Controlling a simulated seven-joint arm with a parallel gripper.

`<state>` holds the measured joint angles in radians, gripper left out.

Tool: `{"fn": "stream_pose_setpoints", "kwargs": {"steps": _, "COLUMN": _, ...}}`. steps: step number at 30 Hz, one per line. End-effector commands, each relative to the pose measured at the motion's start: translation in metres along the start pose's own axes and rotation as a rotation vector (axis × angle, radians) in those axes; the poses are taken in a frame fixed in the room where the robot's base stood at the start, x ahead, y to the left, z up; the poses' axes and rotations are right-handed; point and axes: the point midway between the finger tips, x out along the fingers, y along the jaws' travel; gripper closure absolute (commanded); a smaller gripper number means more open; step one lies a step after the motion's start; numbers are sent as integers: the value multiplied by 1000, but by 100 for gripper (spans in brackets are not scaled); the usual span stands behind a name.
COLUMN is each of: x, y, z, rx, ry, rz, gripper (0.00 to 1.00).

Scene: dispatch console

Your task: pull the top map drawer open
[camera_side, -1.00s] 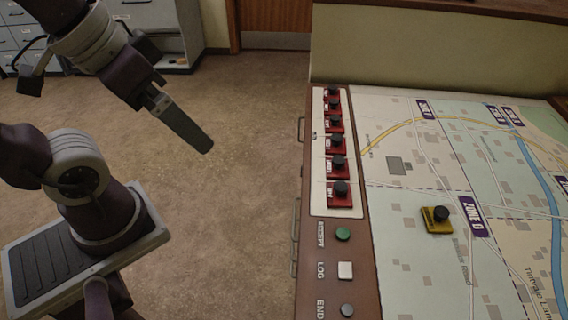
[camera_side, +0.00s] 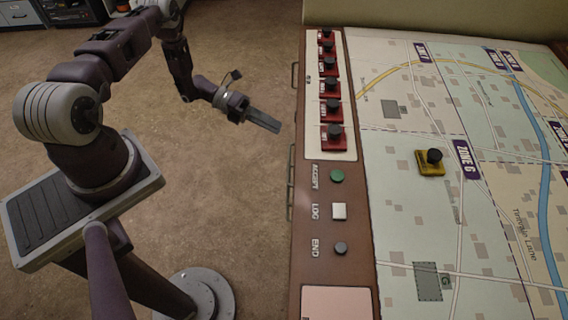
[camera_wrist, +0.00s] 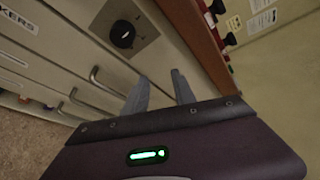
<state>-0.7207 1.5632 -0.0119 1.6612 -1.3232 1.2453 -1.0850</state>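My gripper (camera_side: 264,122) is just left of the brown-edged console (camera_side: 309,262) in the side view, pointing at its drawer side. In the wrist view my gripper (camera_wrist: 160,92) has two grey fingers spread apart with nothing between them. A bar handle (camera_wrist: 105,80) on the pale drawer fronts lies just left of the fingers, apart from them, and is the one nearest the console's top edge. Another handle (camera_wrist: 68,98) is farther left. The side view shows handles edge-on, one at the upper part (camera_side: 294,76) and one lower (camera_side: 290,200). The drawers look shut; no map label is readable.
A black dial (camera_wrist: 122,35) on a grey plate sits above the handles in the wrist view. Red blocks with black knobs (camera_side: 333,137), a green button (camera_side: 337,176) and a yellow marker (camera_side: 430,163) are on the console top.

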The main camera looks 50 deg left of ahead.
Motion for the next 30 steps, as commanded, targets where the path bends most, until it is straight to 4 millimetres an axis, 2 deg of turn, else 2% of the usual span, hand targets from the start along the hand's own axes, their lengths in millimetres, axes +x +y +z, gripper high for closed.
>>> {"fn": "stream_pose_setpoints", "kwargs": {"steps": 1, "x": 6, "y": 29, "z": -24, "rx": -134, "ry": -86, "rz": -12, "gripper": 68}}
{"fn": "stream_pose_setpoints", "kwargs": {"steps": 3, "x": 11, "y": 59, "z": -49, "rx": -285, "ry": -195, "rz": -18, "gripper": 68}}
{"fn": "stream_pose_setpoints", "kwargs": {"steps": 6, "x": 16, "y": 86, "z": -76, "rx": -423, "ry": -298, "rz": -20, "gripper": 68}}
{"fn": "stream_pose_setpoints", "kwargs": {"steps": 9, "x": 20, "y": 96, "z": -88, "rx": -478, "ry": -341, "rz": -21, "gripper": 68}}
{"fn": "stream_pose_setpoints", "kwargs": {"steps": 11, "x": 27, "y": 98, "z": -88, "rx": -486, "ry": -346, "rz": -21, "gripper": 68}}
{"fn": "stream_pose_setpoints", "kwargs": {"steps": 18, "x": 70, "y": 100, "z": -73, "rx": -482, "ry": -341, "rz": -20, "gripper": 68}}
{"fn": "stream_pose_setpoints", "kwargs": {"steps": 21, "x": 81, "y": 101, "z": -69, "rx": -483, "ry": -342, "rz": -20, "gripper": 68}}
{"fn": "stream_pose_setpoints", "kwargs": {"steps": 30, "x": 86, "y": 101, "z": -67, "rx": -483, "ry": -342, "rz": -20, "gripper": 68}}
